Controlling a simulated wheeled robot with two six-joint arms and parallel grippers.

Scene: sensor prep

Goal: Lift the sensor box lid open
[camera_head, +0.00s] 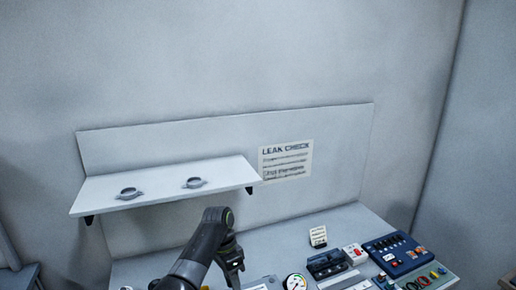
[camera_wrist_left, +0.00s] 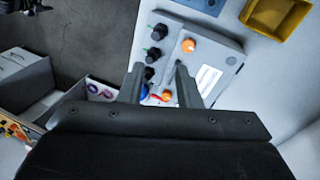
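My left gripper (camera_wrist_left: 160,85) is open in the left wrist view, its two fingers apart with nothing held between them. Its arm also shows in the head view, where the left gripper (camera_head: 235,272) points down over the bench's front left part. Beyond the fingers lies a grey unit (camera_wrist_left: 226,62) with black knobs and orange buttons. I cannot tell if the fingers touch it. A grey box (camera_wrist_left: 28,85) with raised walls is at the left of the wrist view. I cannot tell for certain which item is the sensor box or how its lid stands. I see no right gripper.
A yellow bin (camera_wrist_left: 275,14) is at the wrist view's upper right. In the head view, a round gauge (camera_head: 295,282), a blue panel (camera_head: 396,254) and other devices crowd the bench's right side. A wall shelf (camera_head: 160,182) with two grey rings overhangs the bench's back left.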

